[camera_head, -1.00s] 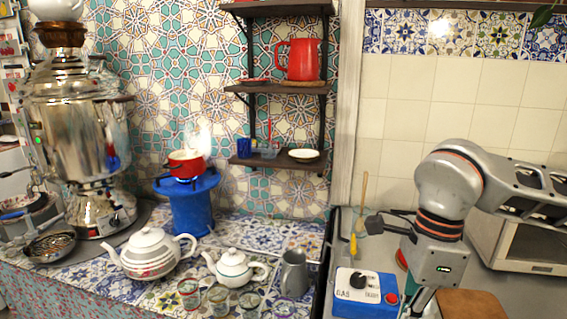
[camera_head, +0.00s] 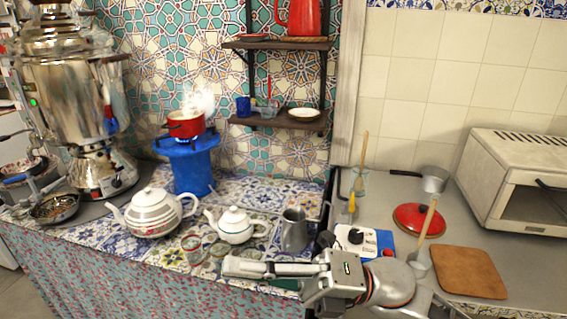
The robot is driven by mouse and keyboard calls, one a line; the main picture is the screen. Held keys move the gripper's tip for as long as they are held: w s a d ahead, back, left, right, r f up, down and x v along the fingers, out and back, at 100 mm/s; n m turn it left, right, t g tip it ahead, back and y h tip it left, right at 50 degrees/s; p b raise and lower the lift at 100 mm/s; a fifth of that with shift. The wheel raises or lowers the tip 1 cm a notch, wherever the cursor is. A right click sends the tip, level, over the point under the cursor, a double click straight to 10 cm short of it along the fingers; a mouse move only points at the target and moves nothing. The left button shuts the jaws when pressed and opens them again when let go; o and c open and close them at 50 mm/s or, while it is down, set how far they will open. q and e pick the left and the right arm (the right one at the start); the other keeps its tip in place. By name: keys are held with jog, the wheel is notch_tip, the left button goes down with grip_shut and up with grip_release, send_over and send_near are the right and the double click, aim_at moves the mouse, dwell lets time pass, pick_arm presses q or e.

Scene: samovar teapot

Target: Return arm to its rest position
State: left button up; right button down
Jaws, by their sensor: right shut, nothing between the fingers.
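My right arm comes in from the bottom right and lies low along the front of the counter. Its gripper (camera_head: 228,266) points left, with its fingers closed together and nothing between them. The fingertips are in front of the small glasses (camera_head: 220,250) at the tiled counter's front edge; I cannot tell whether they touch. The arm hides part of the counter edge and the lower part of the blue gas box (camera_head: 385,241). My left gripper does not show.
A white teapot (camera_head: 152,212), a smaller teapot (camera_head: 235,226) and a grey jug (camera_head: 294,231) stand behind the gripper. The samovar (camera_head: 62,100) is at left. A red pot (camera_head: 186,125) steams on a blue burner (camera_head: 193,170). A cutting board (camera_head: 468,272) lies at right.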

jog(key=w+d+f+m+t+h, duration=0.1)
jog(key=w+d+f+m+t, duration=0.4)
jog(key=w+m+t, duration=0.7)
jog(key=d+f+m+t+h, duration=0.4)
jog(key=f+m+h, duration=0.1)
jog(key=f+m, duration=0.25)
jog(key=d+f+m+t+h, duration=0.4)
jog(key=f+m+h, duration=0.1)
jog(key=f+m, duration=0.25)
jog(key=s+d+f+m+g+h, duration=0.2)
jog(key=s+d+f+m, duration=0.1)
jog(key=f, duration=0.5)
jog(key=s+d+f+m+g+h, duration=0.2)
jog(key=s+d+f, duration=0.3)
jog(key=f, duration=0.4)
jog(key=s+d+f+m+g+h, duration=0.2)
jog(key=s+d+f+m+h, duration=0.2)
jog(key=f, duration=0.5)
jog(key=s+d, duration=0.1)
jog(key=s, duration=0.1)
jog(key=shift+s+f+m, duration=0.2)
jog(key=shift+s+m, duration=0.1)
jog(key=shift+m, duration=0.1)
jog(key=shift+a, duration=0.1)
